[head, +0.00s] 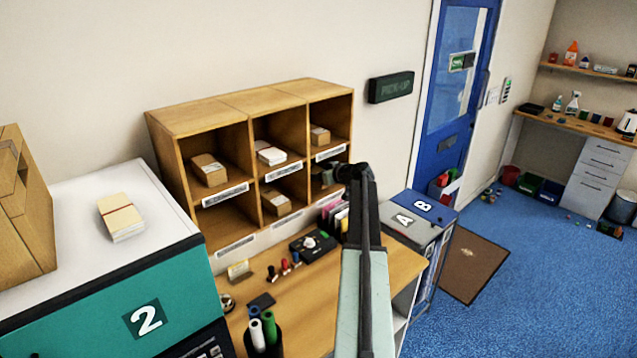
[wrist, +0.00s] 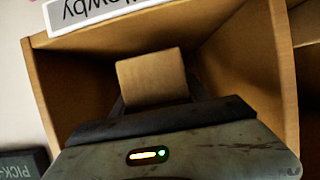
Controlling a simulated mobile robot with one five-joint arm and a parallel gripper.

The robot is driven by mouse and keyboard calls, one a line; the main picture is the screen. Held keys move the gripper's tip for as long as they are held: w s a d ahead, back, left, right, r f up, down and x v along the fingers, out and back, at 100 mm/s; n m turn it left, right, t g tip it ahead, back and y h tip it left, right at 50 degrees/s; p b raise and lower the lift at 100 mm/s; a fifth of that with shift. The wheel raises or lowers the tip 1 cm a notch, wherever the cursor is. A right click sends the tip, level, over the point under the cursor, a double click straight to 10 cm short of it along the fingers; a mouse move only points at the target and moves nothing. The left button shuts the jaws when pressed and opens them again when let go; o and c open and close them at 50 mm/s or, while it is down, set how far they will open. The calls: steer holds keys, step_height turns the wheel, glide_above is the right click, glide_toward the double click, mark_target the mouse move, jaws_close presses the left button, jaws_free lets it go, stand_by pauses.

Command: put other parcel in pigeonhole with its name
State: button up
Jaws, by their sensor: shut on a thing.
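The wooden pigeonhole rack (head: 195,122) stands against the wall at the back of the desk. My gripper (head: 326,177) reaches into its lower right pigeonhole. In the wrist view my gripper (wrist: 155,92) is shut on a small brown parcel (wrist: 150,77), inside the wooden walls of that pigeonhole (wrist: 240,60). A name label (wrist: 100,12) shows upside down on its edge; the part I can read ends in "owby". No name shows on the parcel. In the head view the parcel is hidden by my gripper.
Parcels lie in the upper left (head: 209,170), upper middle (head: 271,154), upper right (head: 320,135) and lower middle (head: 275,203) pigeonholes. The lower left one (head: 225,222) looks empty.

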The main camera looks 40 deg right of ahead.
step_height(320, 180, down, 3)
steer(key=shift+r+b, duration=0.1)
steer(key=shift+b, duration=0.5)
steer(key=shift+s+r, duration=0.1)
steer(key=shift+r, duration=0.1)
steer(key=shift+f, duration=0.1)
steer(key=o, duration=1.5)
steer(key=shift+o, duration=0.2)
steer(key=p+v, duration=0.5)
steer(key=v, duration=0.7)
